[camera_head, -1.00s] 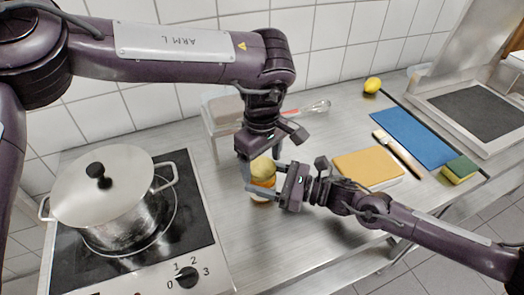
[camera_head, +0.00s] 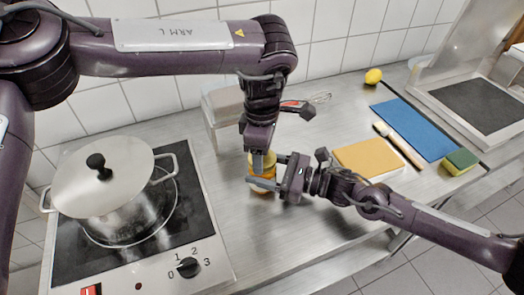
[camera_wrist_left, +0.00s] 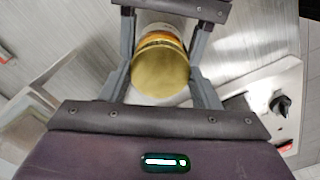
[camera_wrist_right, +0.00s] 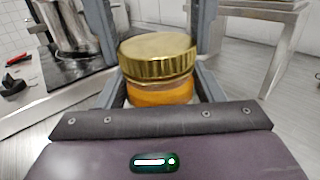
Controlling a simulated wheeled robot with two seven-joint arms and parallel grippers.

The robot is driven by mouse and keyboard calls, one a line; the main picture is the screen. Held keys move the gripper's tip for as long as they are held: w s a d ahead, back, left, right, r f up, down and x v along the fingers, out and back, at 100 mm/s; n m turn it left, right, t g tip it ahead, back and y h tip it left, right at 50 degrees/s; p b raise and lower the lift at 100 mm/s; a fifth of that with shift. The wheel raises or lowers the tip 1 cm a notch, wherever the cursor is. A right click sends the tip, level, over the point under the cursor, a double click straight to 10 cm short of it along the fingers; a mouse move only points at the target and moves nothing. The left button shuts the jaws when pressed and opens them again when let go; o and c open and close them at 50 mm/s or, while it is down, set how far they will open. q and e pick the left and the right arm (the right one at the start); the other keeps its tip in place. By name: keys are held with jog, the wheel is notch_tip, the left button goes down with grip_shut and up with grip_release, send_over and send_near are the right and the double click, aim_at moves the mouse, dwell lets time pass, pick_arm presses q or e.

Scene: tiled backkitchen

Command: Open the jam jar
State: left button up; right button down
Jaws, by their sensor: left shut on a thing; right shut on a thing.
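The jam jar (camera_head: 263,188) stands on the steel counter, with orange contents and a gold lid (camera_head: 271,158). My left gripper (camera_head: 262,161) points down from above, its fingers on either side of the lid. The left wrist view shows the round lid top (camera_wrist_left: 160,76) between both fingers. My right gripper (camera_head: 267,172) reaches in from the right and is shut on the jar's body. The fingers hide parts of the jar.
A lidded pot (camera_head: 115,200) stands on the hob (camera_head: 195,215) at left. A pale box (camera_head: 222,115) is behind the jar. A yellow board (camera_head: 368,158), brush (camera_head: 400,145), blue mat (camera_head: 413,128), sponge (camera_head: 460,161) and lemon (camera_head: 373,76) lie to the right. The front counter is clear.

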pick_arm(q)
jog(key=n, duration=0.7)
jog(key=shift+n, duration=0.3)
jog(key=n, duration=0.7)
jog(key=shift+r, duration=0.1)
jog(key=n, duration=0.6)
jog(key=shift+n, duration=0.3)
jog(key=n, duration=0.6)
jog(key=shift+n, duration=0.3)
jog(key=n, duration=0.6)
jog(key=shift+n, duration=0.3)
jog(key=n, duration=0.8)
jog(key=shift+n, duration=0.4)
jog(key=n, duration=0.4)
jog(key=shift+d, duration=0.1)
